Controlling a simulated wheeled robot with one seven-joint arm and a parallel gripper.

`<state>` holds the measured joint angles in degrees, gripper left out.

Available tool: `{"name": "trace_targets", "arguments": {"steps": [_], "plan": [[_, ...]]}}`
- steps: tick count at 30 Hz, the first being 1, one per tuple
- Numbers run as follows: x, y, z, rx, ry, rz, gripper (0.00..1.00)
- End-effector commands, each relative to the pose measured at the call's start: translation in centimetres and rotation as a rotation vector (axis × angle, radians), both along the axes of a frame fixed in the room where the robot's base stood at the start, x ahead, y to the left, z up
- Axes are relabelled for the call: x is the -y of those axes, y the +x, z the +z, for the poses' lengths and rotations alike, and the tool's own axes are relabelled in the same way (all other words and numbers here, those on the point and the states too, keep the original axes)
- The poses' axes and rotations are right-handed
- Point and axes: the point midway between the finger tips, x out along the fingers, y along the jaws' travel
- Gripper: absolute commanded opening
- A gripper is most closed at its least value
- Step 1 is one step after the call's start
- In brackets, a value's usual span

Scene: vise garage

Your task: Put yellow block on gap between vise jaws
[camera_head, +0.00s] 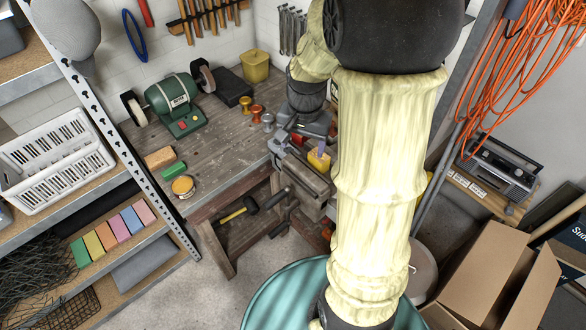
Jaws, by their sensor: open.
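The yellow block (317,161) is small in view and sits at the top of the grey vise (305,178), by its jaws. A small purple piece shows at the block's upper side. I cannot tell whether the block lies in the gap or on top of a jaw. The vise is fixed at the right front of the wooden workbench (225,125). My gripper (297,124) hangs below my dark wrist, just behind and above the vise, apart from the block. It is open and appears empty; its fingers are small and partly hidden.
A green bench grinder (176,104), a yellow bin (256,66) and several small knobs stand on the bench. A paint can (183,186) and a green block (174,169) lie at its left front. Shelves are at left; an open cardboard box (490,275) is at lower right.

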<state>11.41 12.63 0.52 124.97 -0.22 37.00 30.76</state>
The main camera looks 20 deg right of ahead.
Motion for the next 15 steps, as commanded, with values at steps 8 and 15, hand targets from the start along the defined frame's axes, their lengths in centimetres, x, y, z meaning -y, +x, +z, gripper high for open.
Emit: {"name": "trace_targets", "arguments": {"steps": [8,15], "plan": [[-6.6,-7.5,-1.0,0.111,-0.084,0.63,0.72],[-7.2,-8.5,-1.3,0.128,-0.1,0.722,0.72]]}}
